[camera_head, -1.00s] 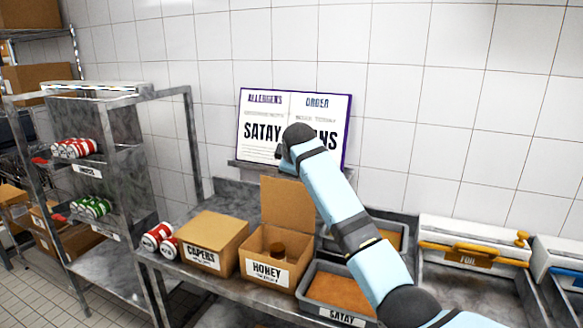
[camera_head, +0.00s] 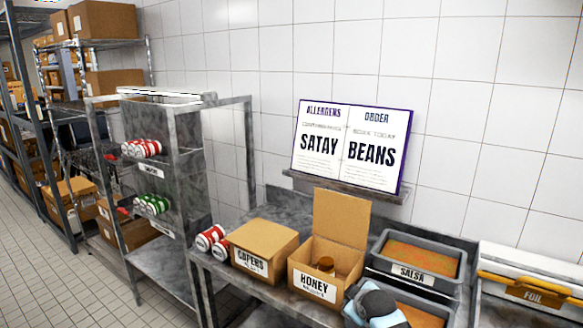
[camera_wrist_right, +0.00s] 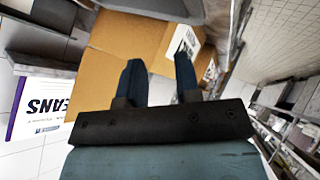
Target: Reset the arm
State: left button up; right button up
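My right gripper (camera_wrist_right: 157,62) shows in the right wrist view with its two dark fingers apart and nothing seen between them. Cardboard surfaces with a white label (camera_wrist_right: 184,45) lie beyond the fingers. In the head view, part of my light blue arm with a dark rounded end (camera_head: 378,304) shows low at the right of centre, in front of an orange-filled tray (camera_head: 422,316). The fingers cannot be made out in that view. My left gripper is in neither view.
On the counter stand the closed capers box (camera_head: 264,240), the open honey box (camera_head: 341,262) with a jar (camera_head: 326,264) inside, and the salsa tray (camera_head: 378,262). An order board (camera_head: 350,148) stands on a wall ledge. Shelving with red cans (camera_head: 142,148) is at the left.

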jog(key=s+f+m, duration=0.2)
jog(key=s+f, duration=0.8)
jog(key=s, duration=0.3)
jog(key=s+d+f+m+y, duration=0.1)
jog(key=s+f+m, duration=0.1)
jog(key=s, duration=1.1)
jog(key=s+d+f+m+t+y, duration=0.1)
jog(key=s+f+m, duration=0.1)
jog(key=s, duration=1.2)
jog(key=shift+d+f, duration=0.2)
jog(key=shift+f, duration=0.15)
